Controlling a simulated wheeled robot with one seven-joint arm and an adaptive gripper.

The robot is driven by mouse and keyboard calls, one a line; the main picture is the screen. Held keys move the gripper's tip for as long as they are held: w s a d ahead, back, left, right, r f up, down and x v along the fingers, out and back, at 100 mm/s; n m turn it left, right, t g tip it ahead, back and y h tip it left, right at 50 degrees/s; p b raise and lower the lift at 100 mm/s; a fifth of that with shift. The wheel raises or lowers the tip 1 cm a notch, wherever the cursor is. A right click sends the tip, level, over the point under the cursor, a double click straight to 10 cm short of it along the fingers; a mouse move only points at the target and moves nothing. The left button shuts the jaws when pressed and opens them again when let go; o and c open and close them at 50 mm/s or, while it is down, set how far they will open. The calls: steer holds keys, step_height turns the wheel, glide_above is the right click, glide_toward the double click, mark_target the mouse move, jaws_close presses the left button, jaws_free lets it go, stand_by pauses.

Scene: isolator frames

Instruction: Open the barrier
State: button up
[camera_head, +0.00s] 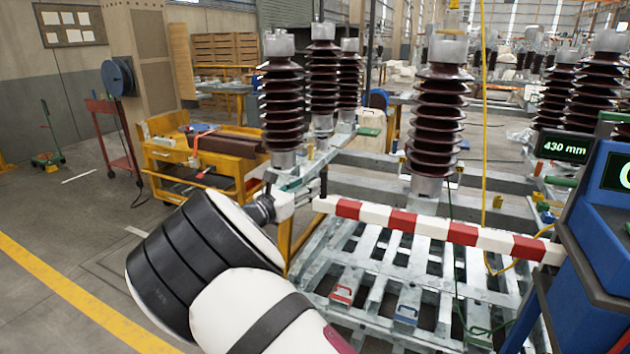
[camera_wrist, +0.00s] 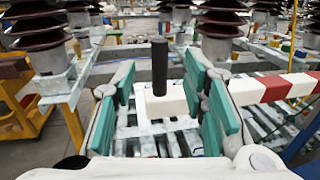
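The barrier is a red-and-white striped bar (camera_head: 404,221) lying level across the front of the metal frames. It also shows at the right in the wrist view (camera_wrist: 275,88). A black upright handle (camera_head: 323,182) stands at its left end, on a white end block. In the wrist view the handle (camera_wrist: 159,68) and the white block (camera_wrist: 166,103) appear between the two teal-padded fingers of my gripper (camera_wrist: 163,95). The fingers are apart, and the handle touches neither pad. In the head view my gripper (camera_head: 300,199) is just left of the handle.
Tall brown insulators (camera_head: 438,115) stand on the grey metal frames behind the barrier. A blue console (camera_head: 600,230) with a "430 mm" display (camera_head: 566,147) is at the right. A yellow cart (camera_head: 200,160) stands at the left.

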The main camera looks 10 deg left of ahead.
steer(key=shift+v, duration=1.5)
steer(key=s+d+r+m+g+p, duration=0.1)
steer(key=s+d+r+m+g, duration=0.2)
steer(key=d, duration=0.5)
steer(key=s+d+r+m+g+h+p, duration=0.1)
steer(key=s+d+r+m+g, duration=0.2)
steer(key=d, duration=0.4)
steer(key=s+d+r+m+g+p, duration=0.1)
steer(key=d+m+g, duration=0.2)
steer(key=d+m, duration=0.35)
steer(key=s+d+r+m+g+y+p, duration=0.1)
steer(key=s+d+r+m+g+y, duration=0.15)
steer(key=s+d, duration=0.45)
steer(key=s+d+r+m+g+y+p, duration=0.1)
steer(key=s+d+r+m+p, duration=0.25)
steer(key=s, duration=0.55)
steer(key=s+r+m+y+p, duration=0.1)
steer(key=s+m, duration=0.5)
steer(key=s, duration=0.7)
steer(key=s+r+m+y+p, duration=0.1)
steer(key=s+r+m+y, duration=0.2)
steer(key=s, duration=1.1)
steer(key=m+t+y, duration=0.1)
steer(key=m+y, duration=0.1)
steer(key=shift+s+m+p, duration=0.35)
steer(key=shift+p, duration=0.05)
